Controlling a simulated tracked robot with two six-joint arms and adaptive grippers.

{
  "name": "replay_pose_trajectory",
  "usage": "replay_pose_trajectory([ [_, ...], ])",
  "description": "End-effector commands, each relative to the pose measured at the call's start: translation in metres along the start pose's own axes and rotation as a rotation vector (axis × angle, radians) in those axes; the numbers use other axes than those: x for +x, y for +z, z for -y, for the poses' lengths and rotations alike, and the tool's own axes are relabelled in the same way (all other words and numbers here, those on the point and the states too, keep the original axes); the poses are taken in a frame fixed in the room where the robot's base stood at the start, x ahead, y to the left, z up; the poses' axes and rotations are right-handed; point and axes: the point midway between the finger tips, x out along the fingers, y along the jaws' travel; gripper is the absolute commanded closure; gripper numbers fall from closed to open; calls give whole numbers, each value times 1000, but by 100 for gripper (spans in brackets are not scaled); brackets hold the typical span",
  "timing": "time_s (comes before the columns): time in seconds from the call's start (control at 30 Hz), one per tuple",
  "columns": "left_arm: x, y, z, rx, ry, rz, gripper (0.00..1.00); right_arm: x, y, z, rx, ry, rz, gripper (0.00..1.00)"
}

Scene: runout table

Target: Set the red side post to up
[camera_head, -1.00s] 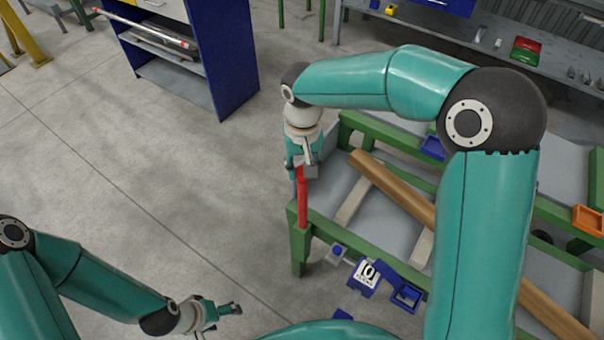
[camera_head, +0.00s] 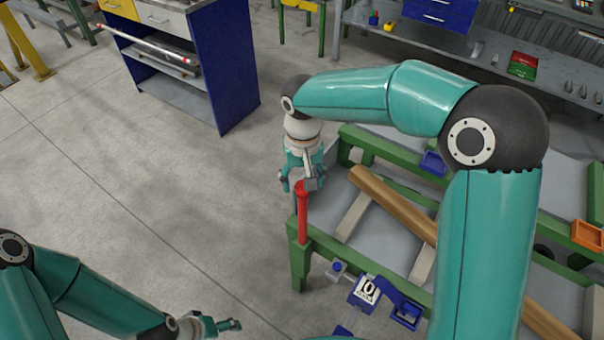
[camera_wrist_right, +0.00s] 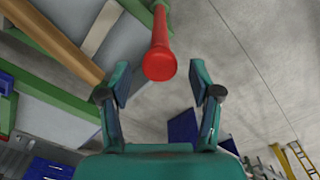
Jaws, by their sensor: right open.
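The red side post (camera_head: 303,215) stands upright at the near left corner of the green-framed table (camera_head: 345,258). My right gripper (camera_head: 299,184) is open at the post's upper end, with a finger to either side in the head view. In the right wrist view the post (camera_wrist_right: 161,45) points its round red end toward the gap between the open fingers (camera_wrist_right: 160,78). Bare space shows between that end and each finger, and neither touches it there. My left gripper (camera_head: 225,326) is low at the bottom edge, far from the post; its opening is unclear.
A wooden bar (camera_head: 390,202) lies slantwise across the table. A blue and white box marked 0 (camera_head: 366,291) and a blue tray (camera_head: 407,313) are at the near side. An orange tray (camera_head: 587,234) is at right. Open floor lies left of the post.

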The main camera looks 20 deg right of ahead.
Motion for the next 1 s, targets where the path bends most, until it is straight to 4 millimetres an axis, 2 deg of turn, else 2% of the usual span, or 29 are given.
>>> replay_pose_trajectory([
  [0.13,0,0,0,0,0,0,29,-8,0,0,-1,0,-1,37],
  [0.27,0,0,0,0,0,0,29,-26,-1,0,0,-1,-4,37],
  [0.5,0,0,0,0,0,0,29,-75,-2,1,0,-2,-5,37],
  [0.7,0,0,0,0,0,0,29,-106,-2,1,0,-1,-3,37],
  [0.83,0,0,0,0,0,0,29,-116,-2,1,0,-1,-2,37],
  [1.0,0,0,0,0,0,0,29,-119,-1,0,-1,-1,0,37],
])
